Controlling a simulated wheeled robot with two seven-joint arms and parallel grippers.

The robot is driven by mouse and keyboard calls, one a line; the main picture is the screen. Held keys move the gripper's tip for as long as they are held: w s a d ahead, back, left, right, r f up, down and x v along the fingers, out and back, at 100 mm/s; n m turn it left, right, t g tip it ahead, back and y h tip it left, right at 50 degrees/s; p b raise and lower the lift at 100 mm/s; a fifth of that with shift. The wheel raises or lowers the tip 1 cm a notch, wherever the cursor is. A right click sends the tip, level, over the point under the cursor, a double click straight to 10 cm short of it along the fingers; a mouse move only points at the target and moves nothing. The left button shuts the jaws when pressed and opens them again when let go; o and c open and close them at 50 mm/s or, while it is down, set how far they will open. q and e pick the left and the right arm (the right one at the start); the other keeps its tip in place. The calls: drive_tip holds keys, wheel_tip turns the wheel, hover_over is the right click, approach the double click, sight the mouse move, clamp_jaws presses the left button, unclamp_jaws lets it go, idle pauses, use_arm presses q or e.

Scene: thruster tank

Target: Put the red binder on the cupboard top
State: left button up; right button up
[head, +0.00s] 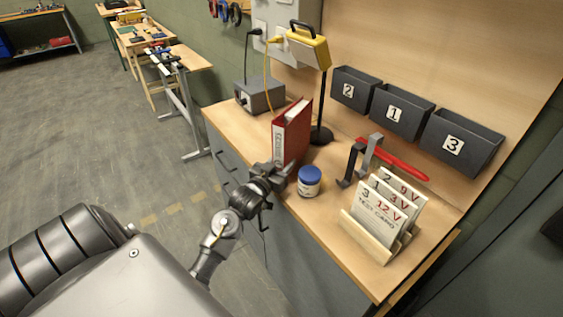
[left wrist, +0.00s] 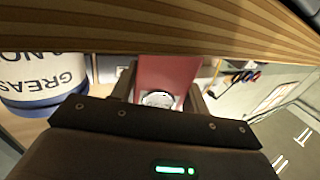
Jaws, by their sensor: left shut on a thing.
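The red binder (head: 293,130) is upright on or just above the wooden cupboard top (head: 335,235), near its front edge; I cannot tell whether its base touches. Its pale spine label faces the front left. My left gripper (head: 282,175) is at the binder's lower spine, shut on it. In the left wrist view the red binder (left wrist: 165,72) is between the two fingers of my left gripper (left wrist: 162,95), with a round pale patch on it. The fingers hide part of the binder's lower end. My right gripper is in neither view.
A blue-lidded grease jar (head: 309,182) stands close right of my left gripper. A grey box (head: 260,95) and a lamp stand (head: 320,135) are behind the binder. A card holder (head: 372,238) and a dark bracket (head: 355,160) stand to the right. Numbered bins (head: 400,112) hang on the wall.

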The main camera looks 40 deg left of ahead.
use_arm(q)
drive_tip(key=o, duration=1.3)
drive_tip(key=shift+r, duration=0.1)
drive_tip(key=s+d+b, duration=0.1)
drive_tip(key=s, duration=1.1)
drive_tip(key=shift+d+b, duration=0.25)
drive_tip(key=shift+b, duration=0.1)
